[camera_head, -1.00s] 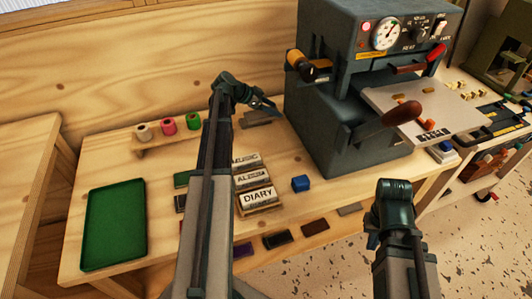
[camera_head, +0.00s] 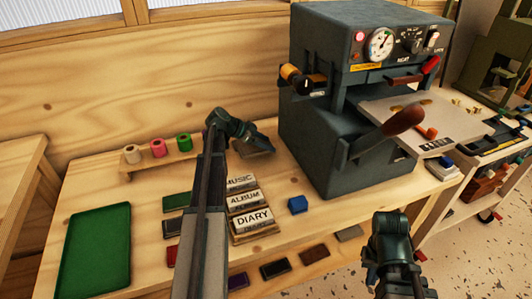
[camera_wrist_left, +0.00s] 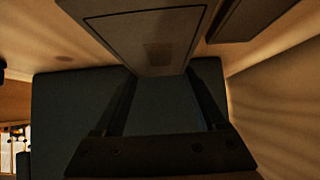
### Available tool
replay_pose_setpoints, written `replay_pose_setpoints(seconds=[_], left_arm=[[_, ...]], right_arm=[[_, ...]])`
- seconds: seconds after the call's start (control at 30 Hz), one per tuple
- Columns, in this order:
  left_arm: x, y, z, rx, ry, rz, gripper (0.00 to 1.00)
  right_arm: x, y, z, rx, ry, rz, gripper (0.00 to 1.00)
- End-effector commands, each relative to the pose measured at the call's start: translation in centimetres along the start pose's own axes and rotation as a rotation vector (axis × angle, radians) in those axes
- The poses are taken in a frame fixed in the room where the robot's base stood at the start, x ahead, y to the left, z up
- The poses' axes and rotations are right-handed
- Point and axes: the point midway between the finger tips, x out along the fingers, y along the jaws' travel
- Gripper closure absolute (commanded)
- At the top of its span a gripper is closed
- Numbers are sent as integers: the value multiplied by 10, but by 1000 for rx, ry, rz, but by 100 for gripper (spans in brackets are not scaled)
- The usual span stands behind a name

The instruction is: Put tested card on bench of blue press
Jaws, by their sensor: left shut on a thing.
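The blue-grey press (camera_head: 335,60) stands at the back right of the wooden bench (camera_head: 310,237), with a dial and a red light on its front. My left gripper (camera_head: 262,143) is low over the bench, left of the press. It is shut on a flat grey card-like piece (camera_head: 252,149), partly hidden by the gripper. In the left wrist view this piece (camera_wrist_left: 145,30) has a thin rectangular outline and sits between the fingers. I cannot read any mark that identifies it as the tested card. My right gripper (camera_head: 393,270) hangs in front of the bench; its fingertips are unclear.
A green tray (camera_head: 95,250) lies at the left. MUSIC, ALBUM and DIARY blocks (camera_head: 254,218) stand mid-bench, with a small blue block (camera_head: 298,204) beside them. Coloured rolls (camera_head: 158,149) stand at the back left. Several dark cards (camera_head: 274,270) line the front edge.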

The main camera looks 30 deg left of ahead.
Motion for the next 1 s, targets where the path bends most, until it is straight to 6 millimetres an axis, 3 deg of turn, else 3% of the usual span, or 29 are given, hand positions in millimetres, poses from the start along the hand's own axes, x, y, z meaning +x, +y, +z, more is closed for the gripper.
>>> replay_pose_setpoints(seconds=[0.23,0.67,0.7,0.83,1.0], left_arm=[[22,0,26,0,0,0,93],[24,0,28,0,0,0,93],[23,0,28,0,0,0,21],[23,0,27,0,0,0,0],[23,0,27,0,0,0,0]], right_arm=[[34,-3,-2,0,0,0,100],[37,-4,-2,0,0,0,100],[36,-3,-2,0,0,0,100],[35,-3,-2,0,0,0,100],[35,-3,-2,0,0,0,100]])
